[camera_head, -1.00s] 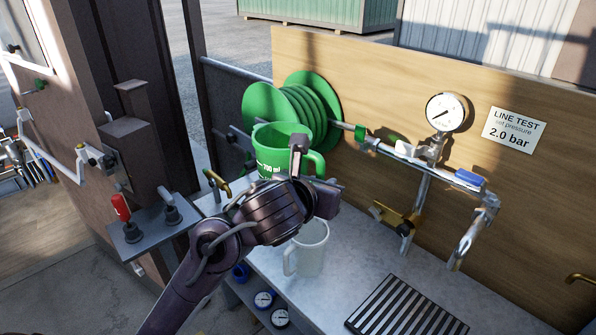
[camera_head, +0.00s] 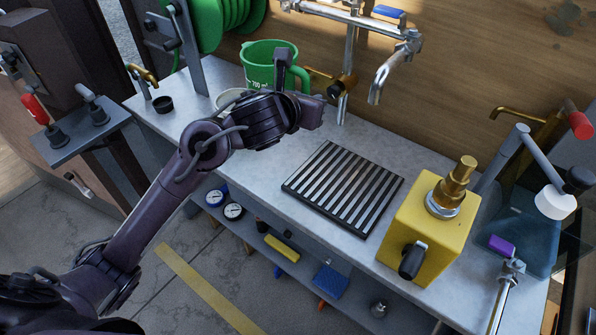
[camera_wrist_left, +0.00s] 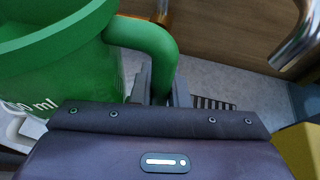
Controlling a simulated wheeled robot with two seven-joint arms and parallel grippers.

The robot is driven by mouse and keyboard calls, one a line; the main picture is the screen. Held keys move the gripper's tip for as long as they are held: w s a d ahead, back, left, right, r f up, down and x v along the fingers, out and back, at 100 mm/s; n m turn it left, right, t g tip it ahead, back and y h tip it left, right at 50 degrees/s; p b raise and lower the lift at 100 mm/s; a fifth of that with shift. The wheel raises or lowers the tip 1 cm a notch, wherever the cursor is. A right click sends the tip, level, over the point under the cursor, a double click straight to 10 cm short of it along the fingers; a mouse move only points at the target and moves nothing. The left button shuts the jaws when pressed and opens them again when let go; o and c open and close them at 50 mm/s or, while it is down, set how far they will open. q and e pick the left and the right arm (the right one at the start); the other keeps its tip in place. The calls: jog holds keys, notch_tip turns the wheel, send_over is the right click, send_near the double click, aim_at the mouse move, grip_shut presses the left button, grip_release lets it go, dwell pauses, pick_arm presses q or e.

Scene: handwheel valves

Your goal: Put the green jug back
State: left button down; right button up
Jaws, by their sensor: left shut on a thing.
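The green jug (camera_head: 262,66), with white volume marks, is upright over the back left of the bench. Its handle is on its right side. My left gripper (camera_head: 299,88) is shut on that handle; in the left wrist view the fingers (camera_wrist_left: 160,85) are around the handle, and the jug (camera_wrist_left: 65,75) fills the upper left. I cannot tell whether the jug's base touches the bench. A white jug (camera_head: 233,98) is just below it in the head view, mostly hidden by my left arm. My right gripper is not in view.
A brass valve (camera_head: 343,84) and a steel spout (camera_head: 382,76) are right of the jug. A slatted drain grate (camera_head: 345,187) lies at mid-bench, with a yellow box (camera_head: 425,230) to its right. A green hose reel (camera_head: 225,22) is at the back left.

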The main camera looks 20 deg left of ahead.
pick_arm(q)
notch_tip(320, 180, down, 14)
jog(key=b, duration=0.2)
jog(key=shift+a+r+b, duration=0.1)
jog(key=shift+r+b, duration=0.05)
jog(key=shift+b, duration=0.2)
notch_tip(320, 180, down, 4)
jog(key=shift+r, duration=0.1)
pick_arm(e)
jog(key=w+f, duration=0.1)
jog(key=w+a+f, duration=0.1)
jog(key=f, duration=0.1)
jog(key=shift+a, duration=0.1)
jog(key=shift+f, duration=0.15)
pick_arm(q)
jog(key=c, duration=1.4)
grip_release()
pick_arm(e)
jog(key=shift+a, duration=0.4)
